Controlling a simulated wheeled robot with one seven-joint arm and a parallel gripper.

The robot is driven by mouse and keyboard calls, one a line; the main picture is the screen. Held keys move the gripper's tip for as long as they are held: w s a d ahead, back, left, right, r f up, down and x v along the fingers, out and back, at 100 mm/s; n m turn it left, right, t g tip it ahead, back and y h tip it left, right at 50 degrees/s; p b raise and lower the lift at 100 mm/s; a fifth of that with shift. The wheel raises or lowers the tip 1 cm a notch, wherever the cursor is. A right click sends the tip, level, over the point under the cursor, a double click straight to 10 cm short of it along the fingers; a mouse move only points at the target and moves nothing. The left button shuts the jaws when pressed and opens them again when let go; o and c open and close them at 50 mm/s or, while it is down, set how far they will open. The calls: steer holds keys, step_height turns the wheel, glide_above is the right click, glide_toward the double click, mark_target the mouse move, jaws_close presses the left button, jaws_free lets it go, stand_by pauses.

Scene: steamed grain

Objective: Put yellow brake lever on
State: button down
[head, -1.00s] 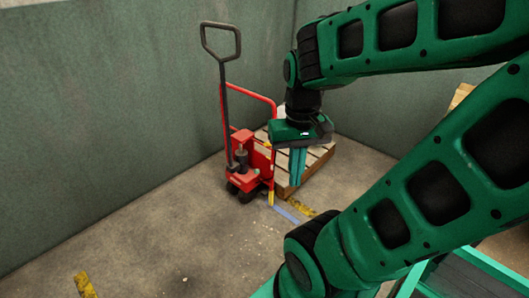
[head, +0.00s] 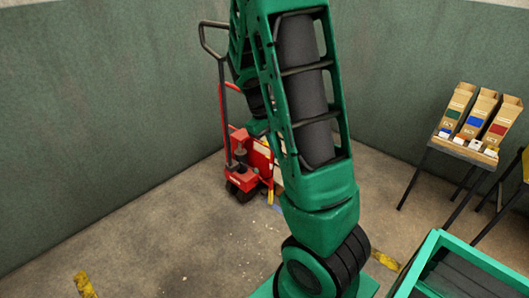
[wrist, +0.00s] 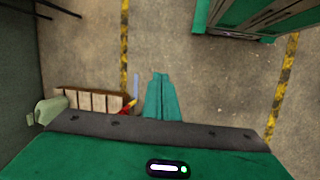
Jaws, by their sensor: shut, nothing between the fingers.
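The red pallet jack (head: 238,168) stands against the left wall in the head view, with its dark loop handle upright. A small yellow lever (head: 270,196) hangs low at its right side. In the wrist view a small red and yellow part (wrist: 128,107) shows just left of my fingers; I cannot tell if the yellow is the lever. My gripper (wrist: 160,78) is shut and empty, its green fingers together above bare floor. In the head view my arm hides the gripper and part of the jack.
A wooden pallet (wrist: 92,101) lies left in the wrist view. A dark-legged table (head: 460,150) with several cardboard bins stands at the right. A green-framed container (head: 440,245) is at the lower right. Open concrete floor (head: 150,240) lies at the front left.

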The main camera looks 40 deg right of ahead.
steer(key=w+d+f+n+h, duration=0.4)
steer(key=w+d+f+n, duration=0.15)
steer(key=w+f, duration=0.25)
steer(key=w+d+f+n+h, duration=0.3)
steer(key=w+d+f+n, duration=0.25)
steer(key=w+f, duration=0.25)
steer(key=w+f+n+t+h, duration=0.4)
steer(key=w+f+n, duration=0.6)
steer(key=w+f, duration=0.1)
steer(key=shift+w+d+f+n+h, duration=0.25)
steer(key=shift+f+n+h, duration=0.15)
steer(key=shift+f, duration=0.45)
steer(key=w+d, duration=0.2)
steer(key=d, duration=0.9)
steer(key=shift+d+r, duration=0.15)
steer(key=shift+r, duration=0.15)
steer(key=shift+w+r+t, duration=0.15)
steer(key=shift+r+t, duration=0.05)
steer(key=shift+t, duration=0.1)
